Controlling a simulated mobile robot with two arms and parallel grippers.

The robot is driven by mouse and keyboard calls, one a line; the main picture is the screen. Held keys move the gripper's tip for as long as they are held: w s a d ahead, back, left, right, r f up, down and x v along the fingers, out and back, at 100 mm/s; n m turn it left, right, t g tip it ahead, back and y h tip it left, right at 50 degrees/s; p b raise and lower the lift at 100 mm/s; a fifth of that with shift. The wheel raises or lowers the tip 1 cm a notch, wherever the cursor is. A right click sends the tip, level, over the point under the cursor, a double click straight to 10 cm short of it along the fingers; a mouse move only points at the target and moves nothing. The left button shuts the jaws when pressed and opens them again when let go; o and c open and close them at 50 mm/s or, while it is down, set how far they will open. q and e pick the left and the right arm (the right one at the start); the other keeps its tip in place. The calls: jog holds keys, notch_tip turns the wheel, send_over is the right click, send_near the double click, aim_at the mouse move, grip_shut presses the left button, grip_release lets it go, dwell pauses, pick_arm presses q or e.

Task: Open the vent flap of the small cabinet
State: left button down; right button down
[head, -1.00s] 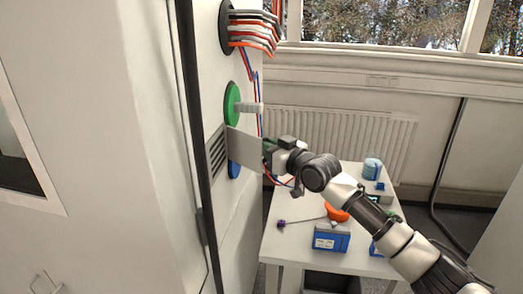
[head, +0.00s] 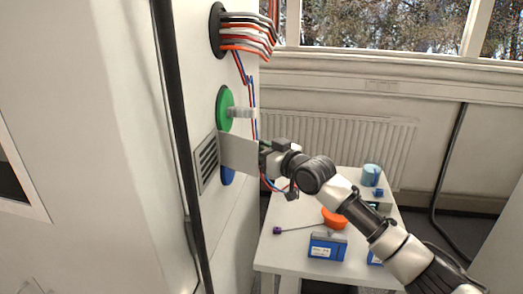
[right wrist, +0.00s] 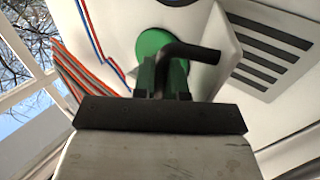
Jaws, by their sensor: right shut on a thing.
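The small cabinet's vent flap (head: 238,152) is a pale grey plate standing out from the white cabinet side. The dark slotted grille (head: 207,162) beside it is uncovered; its slots also show in the right wrist view (right wrist: 262,55). My right gripper (head: 264,160) is at the flap's outer edge. In the right wrist view its green fingers (right wrist: 162,76) are shut on a dark bent handle (right wrist: 190,51), whose far end meets a pale panel that appears to be the flap. The fingers partly hide the handle. My left gripper is not in view.
A green disc (head: 224,108) with a pale knob is above the flap, and a blue part (head: 227,177) is below. Cables (head: 248,32) hang from a port higher up. A white table (head: 292,248) with a blue box (head: 327,245) and orange bowl (head: 335,216) stands behind my right arm.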

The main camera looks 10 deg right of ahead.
jog(key=c, duration=1.2)
grip_release()
jog(key=shift+a, duration=0.1)
jog(key=b+v, duration=0.3)
jog(key=v, duration=0.7)
jog(key=shift+s+d, duration=0.3)
jog(key=shift+f, duration=0.1)
